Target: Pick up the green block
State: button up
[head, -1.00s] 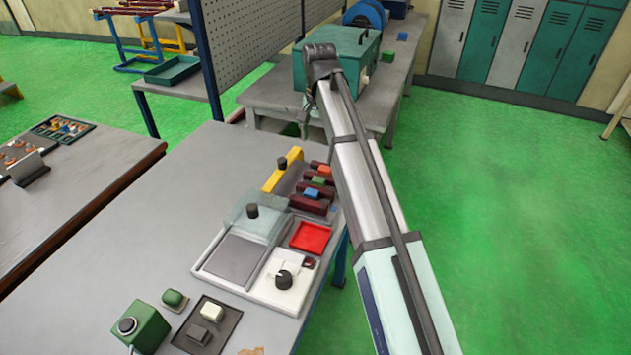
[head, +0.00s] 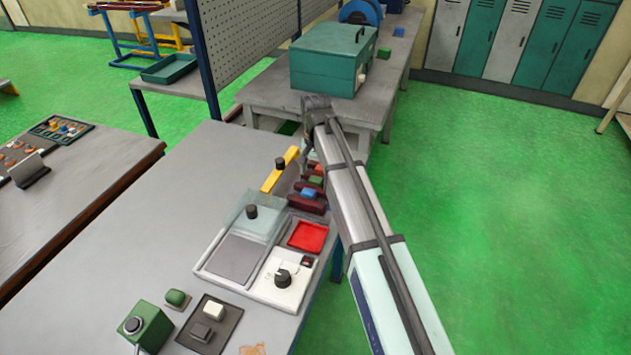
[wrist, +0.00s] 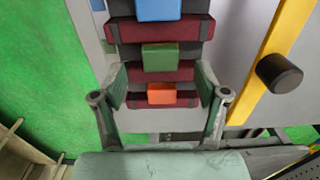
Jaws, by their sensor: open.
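The green block (head: 315,181) sits on a dark red rack (head: 300,203) at the right edge of the near table, between an orange block (head: 317,170) and a blue block (head: 309,194). In the wrist view the green block (wrist: 160,57) lies at upper middle, just beyond the line between my fingertips. The orange block (wrist: 161,94) is closer, between the fingers in the picture; the blue block (wrist: 158,10) is at the top edge. My gripper (wrist: 162,78) is open and empty, its fingers to either side of the rack's middle strip. Its height above the blocks is unclear.
A yellow bar (head: 281,170) with a black knob (wrist: 279,73) stands beside the rack. A fixture panel (head: 238,255) and red tray (head: 308,236) are in front. A teal box (head: 328,60) stands on the bench behind. Open floor lies to the right.

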aim_at(316, 179)
jog(key=shift+f+p, duration=0.5)
jog(key=shift+f, duration=1.35)
jog(key=c, duration=1.2)
jog(key=shift+r, duration=0.15)
jog(key=shift+c, duration=0.2)
